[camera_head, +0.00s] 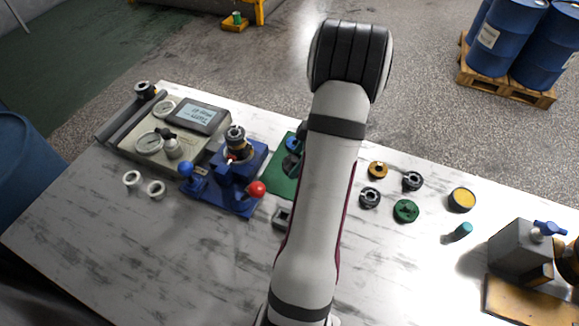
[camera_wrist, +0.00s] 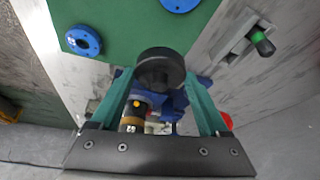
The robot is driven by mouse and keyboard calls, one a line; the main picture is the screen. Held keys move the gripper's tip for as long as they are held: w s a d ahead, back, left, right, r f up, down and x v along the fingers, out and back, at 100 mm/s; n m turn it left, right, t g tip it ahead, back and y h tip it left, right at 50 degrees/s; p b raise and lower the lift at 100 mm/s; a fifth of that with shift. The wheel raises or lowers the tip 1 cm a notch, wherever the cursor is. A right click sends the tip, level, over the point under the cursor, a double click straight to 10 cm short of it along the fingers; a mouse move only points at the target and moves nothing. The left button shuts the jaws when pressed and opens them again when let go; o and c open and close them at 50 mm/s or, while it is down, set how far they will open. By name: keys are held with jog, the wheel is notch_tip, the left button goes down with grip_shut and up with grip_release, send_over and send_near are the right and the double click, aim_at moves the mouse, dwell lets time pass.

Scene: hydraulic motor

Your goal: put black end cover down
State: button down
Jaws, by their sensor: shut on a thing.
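In the wrist view my gripper (camera_wrist: 160,80) has its two teal fingers closed on the black end cover (camera_wrist: 160,62), a dark round piece held at the fingertips. The cover is in front of the green mat's edge and the blue fixture; I cannot tell its height above them. The green mat (camera_wrist: 130,22) fills the upper part of the wrist view, and a strip of it shows in the head view (camera_head: 281,182). In the head view my arm hides most of my gripper and the cover.
Blue rings (camera_wrist: 83,40) lie on the mat. The blue fixture (camera_head: 230,180) with a red-knobbed handle holds a motor part (camera_head: 236,142). Left of it stands a gauge unit (camera_head: 165,135). Several small round parts (camera_head: 405,211) lie right of my arm. The table's front left is clear.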

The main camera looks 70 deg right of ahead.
send_over(277, 175)
jog(key=s, duration=0.2)
jog(key=f, duration=0.3)
jog(key=shift+w+d+f, duration=0.1)
jog(key=shift+w, duration=0.15)
jog(key=shift+f, duration=1.75)
